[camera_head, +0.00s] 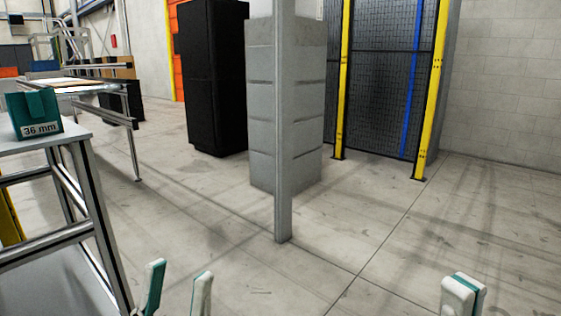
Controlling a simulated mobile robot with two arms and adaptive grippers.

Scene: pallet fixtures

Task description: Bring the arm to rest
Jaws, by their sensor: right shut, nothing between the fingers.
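My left gripper (178,285) is at the bottom of the head view, left of the middle. Its two white and teal fingers stand apart with bare floor between them, so it is open and empty. My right gripper (463,292) is at the bottom right. Its fingers are together with nothing between them. Both point upward in the picture, over the floor and clear of other things. Most of both arms is out of view below the frame.
A table (62,138) at the left bears a teal box (36,114) marked "36 mm". A grey post (284,150) stands mid-view before a block pillar (262,90). Behind are a black cabinet (212,80) and a yellow-posted mesh fence (378,80). The floor (400,250) right of the post is clear.

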